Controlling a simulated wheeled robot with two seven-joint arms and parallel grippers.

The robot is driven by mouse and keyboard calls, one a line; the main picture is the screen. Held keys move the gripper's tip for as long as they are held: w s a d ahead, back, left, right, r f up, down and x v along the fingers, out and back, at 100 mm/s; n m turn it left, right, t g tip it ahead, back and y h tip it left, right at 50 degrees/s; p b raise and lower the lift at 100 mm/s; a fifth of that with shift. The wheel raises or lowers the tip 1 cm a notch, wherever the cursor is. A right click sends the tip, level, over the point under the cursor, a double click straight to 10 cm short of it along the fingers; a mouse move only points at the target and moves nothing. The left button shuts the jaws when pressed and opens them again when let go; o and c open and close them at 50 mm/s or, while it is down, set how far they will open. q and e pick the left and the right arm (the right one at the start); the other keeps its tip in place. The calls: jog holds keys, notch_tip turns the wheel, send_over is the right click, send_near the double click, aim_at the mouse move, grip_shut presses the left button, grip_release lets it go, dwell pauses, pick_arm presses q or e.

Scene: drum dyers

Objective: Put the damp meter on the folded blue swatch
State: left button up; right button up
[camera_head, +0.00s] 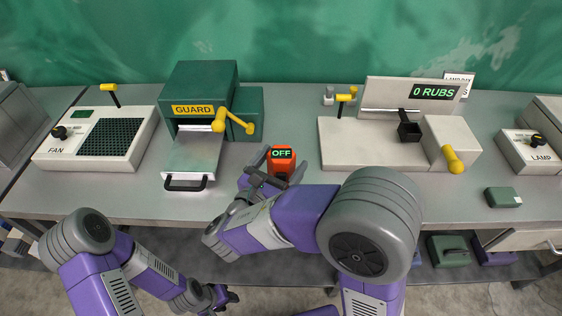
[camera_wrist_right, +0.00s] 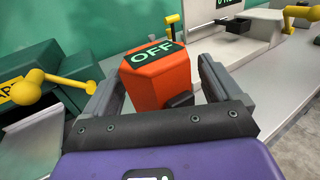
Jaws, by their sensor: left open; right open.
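The orange device reading OFF (camera_head: 281,158), which looks like the damp meter, stands upright on the grey bench between the guard machine and the rub tester. In the right wrist view the orange device (camera_wrist_right: 158,80) stands between the two fingers of my right gripper (camera_wrist_right: 165,90). The fingers are open, with a gap visible on at least the left side. My right gripper also shows in the head view (camera_head: 270,168). My left gripper (camera_head: 228,297) is open and empty, low in front of the bench. A blue item (camera_head: 416,259) on the lower shelf is partly hidden by my right arm; I cannot tell whether it is the folded swatch.
The guard machine (camera_head: 200,93) has its tray (camera_head: 192,158) out to the left of the orange device. The rub tester (camera_head: 345,145) stands to the right. A fan box (camera_head: 75,150), a lamp box (camera_head: 530,155) and a green block (camera_head: 502,197) are also on the bench (camera_head: 290,100).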

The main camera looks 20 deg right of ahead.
jog(key=shift+a+r, duration=0.1)
jog(key=shift+r, duration=0.1)
jog(key=p+v, duration=0.2)
jog(key=v, duration=1)
